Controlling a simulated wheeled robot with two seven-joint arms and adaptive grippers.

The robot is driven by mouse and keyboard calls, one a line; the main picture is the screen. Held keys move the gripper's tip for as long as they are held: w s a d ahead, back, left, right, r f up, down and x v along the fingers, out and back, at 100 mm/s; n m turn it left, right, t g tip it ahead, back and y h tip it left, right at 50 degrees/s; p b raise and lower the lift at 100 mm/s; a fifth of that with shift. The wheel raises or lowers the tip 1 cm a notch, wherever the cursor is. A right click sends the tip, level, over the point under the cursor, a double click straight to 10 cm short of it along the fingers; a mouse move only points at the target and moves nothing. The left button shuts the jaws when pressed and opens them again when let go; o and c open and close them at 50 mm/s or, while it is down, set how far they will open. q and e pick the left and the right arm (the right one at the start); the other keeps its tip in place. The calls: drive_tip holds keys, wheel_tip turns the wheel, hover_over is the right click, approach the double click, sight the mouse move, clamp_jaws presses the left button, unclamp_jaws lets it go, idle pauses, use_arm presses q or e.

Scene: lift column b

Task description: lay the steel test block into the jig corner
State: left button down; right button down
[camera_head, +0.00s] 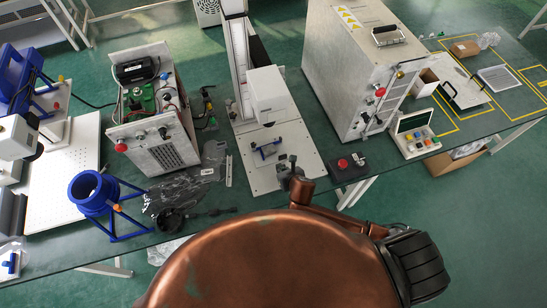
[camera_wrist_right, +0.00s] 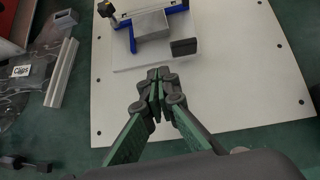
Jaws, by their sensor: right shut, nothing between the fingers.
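The grey steel test block (camera_wrist_right: 152,25) lies within the blue jig corner (camera_wrist_right: 131,38) in the right wrist view. It looks close to both blue sides; I cannot tell if it touches them. In the head view the jig corner (camera_head: 258,153) is small, on the white plate below the column. My right gripper (camera_wrist_right: 158,74) is shut and empty, on the near side of the block and apart from it. It also shows in the head view (camera_head: 289,166), just right of and nearer than the jig. My left gripper is not in view.
A small dark block (camera_wrist_right: 184,47) stands right of the steel block on the white plate (camera_wrist_right: 230,75). The white column head (camera_head: 268,92) rises behind the jig. A red-button box (camera_head: 345,166) is to the right; plastic bags (camera_head: 180,190) and a blue stand (camera_head: 98,205) are left.

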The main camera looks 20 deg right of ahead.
sight(274, 162)
drive_tip(key=x, duration=0.5)
drive_tip(key=shift+w+a+f+b, duration=0.1)
drive_tip(key=shift+w+f+b, duration=0.15)
drive_tip(key=shift+f+b, duration=0.05)
drive_tip(key=w, duration=0.3)
drive_tip(key=shift+w+a+r, duration=0.1)
drive_tip(key=shift+a, duration=0.05)
drive_tip(key=shift+w, duration=0.35)
